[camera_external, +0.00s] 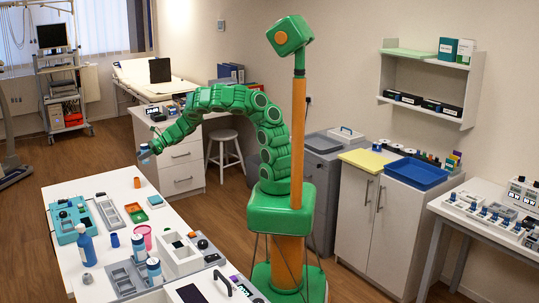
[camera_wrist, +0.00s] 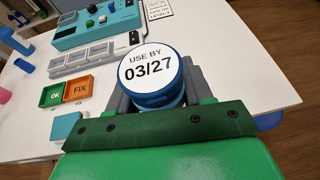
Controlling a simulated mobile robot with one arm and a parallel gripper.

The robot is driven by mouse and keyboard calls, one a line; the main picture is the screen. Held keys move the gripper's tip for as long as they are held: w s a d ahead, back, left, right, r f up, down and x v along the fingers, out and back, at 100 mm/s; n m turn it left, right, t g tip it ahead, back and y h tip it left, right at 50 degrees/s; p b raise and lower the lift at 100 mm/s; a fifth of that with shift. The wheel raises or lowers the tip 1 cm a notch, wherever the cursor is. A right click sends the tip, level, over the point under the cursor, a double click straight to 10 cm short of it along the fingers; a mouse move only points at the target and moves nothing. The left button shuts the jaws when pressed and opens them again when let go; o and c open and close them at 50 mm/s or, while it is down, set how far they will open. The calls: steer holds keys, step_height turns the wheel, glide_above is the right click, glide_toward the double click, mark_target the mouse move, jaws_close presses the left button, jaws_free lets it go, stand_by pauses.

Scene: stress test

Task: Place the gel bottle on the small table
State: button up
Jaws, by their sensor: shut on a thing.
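My gripper (camera_external: 150,149) is at the end of the outstretched green arm, above the far end of the long white table (camera_external: 65,190). In the wrist view my gripper (camera_wrist: 157,98) is shut on a round bottle (camera_wrist: 150,70) with a blue rim and a white top reading "USE BY 03/27". Its lower body is hidden by its top and my gripper. I cannot tell from its label whether it is the gel bottle. A blue bottle (camera_external: 86,246) stands on the long table, with white bottles with blue labels (camera_external: 139,249) nearby. Which table is the small one is unclear.
The long table carries a teal device (camera_external: 66,226), grey trays (camera_external: 108,212), and green and orange boxes (camera_wrist: 78,91). A white drawer desk (camera_external: 182,167) and a stool (camera_external: 223,148) stand behind my arm. A blue tray (camera_external: 413,175) tops the cabinet at right.

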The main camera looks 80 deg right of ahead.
steer(key=shift+s+r, duration=0.25)
steer(key=shift+s, duration=0.65)
steer(key=shift+s+a+r, duration=0.1)
steer(key=shift+s+r, duration=0.3)
steer(key=shift+s, duration=0.15)
steer(key=shift+w+a+r+m+t+h, duration=1.35)
steer(key=shift+a+r+m+h, duration=0.5)
steer(key=shift+m+h, duration=0.5)
steer(key=shift+s+a+f+m+t+h, duration=0.1)
steer(key=shift+s+a+f+m+h, duration=0.15)
steer(key=shift+s+f+m+h, duration=0.3)
steer(key=shift+s+a+f+m+t+h, duration=0.1)
steer(key=shift+s+a+f+m+h, duration=0.15)
steer(key=shift+s+m+h, duration=0.4)
steer(key=shift+s+a+f+m+t+h, duration=0.1)
steer(key=shift+s+a+f+m+h, duration=0.2)
steer(key=shift+s+h, duration=0.45)
